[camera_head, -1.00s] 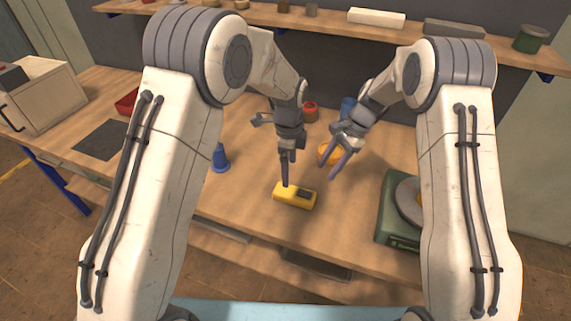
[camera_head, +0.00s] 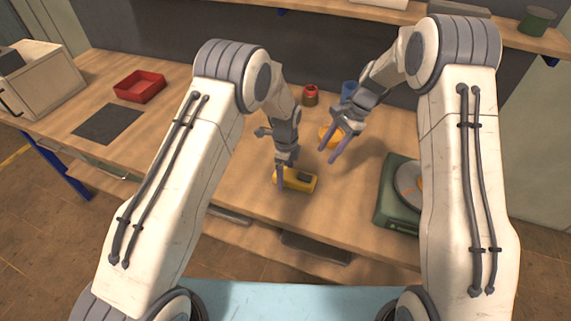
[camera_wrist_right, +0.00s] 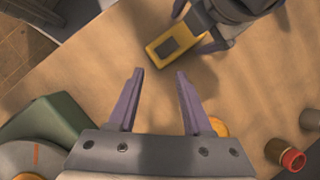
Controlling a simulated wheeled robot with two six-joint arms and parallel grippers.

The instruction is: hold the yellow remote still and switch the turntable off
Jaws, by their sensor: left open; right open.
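The yellow remote (camera_head: 302,185) lies on the bench with a dark panel on top; it also shows in the right wrist view (camera_wrist_right: 160,53). My left gripper (camera_head: 287,172) is over the remote, its open fingers on either side of it; I cannot tell whether they touch it. My right gripper (camera_head: 337,153) is open and empty above the bench, right of the remote; its fingers show in the right wrist view (camera_wrist_right: 158,75). The green turntable (camera_head: 390,205) with a grey disc stands at the right, partly hidden by my right arm. It also shows in the right wrist view (camera_wrist_right: 52,122).
An orange round thing (camera_head: 327,136) lies behind my right gripper. A red-topped jar (camera_head: 310,96) and a blue cup (camera_head: 348,90) stand farther back. A red tray (camera_head: 140,87), a dark mat (camera_head: 108,123) and a pale box (camera_head: 45,85) are at the left.

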